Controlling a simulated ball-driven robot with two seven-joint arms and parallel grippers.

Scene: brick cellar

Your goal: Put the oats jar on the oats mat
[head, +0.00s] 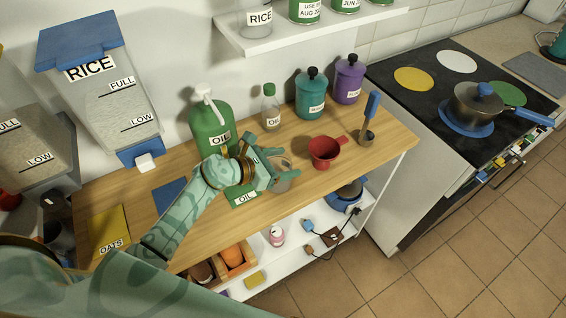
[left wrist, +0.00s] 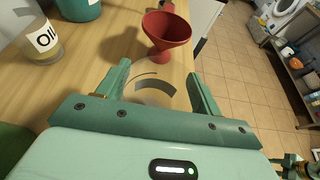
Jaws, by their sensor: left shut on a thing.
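My left gripper (head: 282,176) is shut on a clear glass jar (head: 284,184) over the front part of the wooden counter. In the left wrist view the jar (left wrist: 155,88) shows between the fingers as a see-through round shape with a grey band. No label on it is readable, so I cannot tell whether it holds oats. The yellow oats mat (head: 107,232), marked OATS, lies at the counter's left end, well left of the gripper.
A red funnel-like cup (head: 325,152) stands just right of the gripper. A green oil jug (head: 209,130) and small oil bottle (head: 270,110) stand behind. A green oil mat (head: 243,197) and blue mat (head: 170,194) lie left. A rice dispenser (head: 100,90) hangs above the left side.

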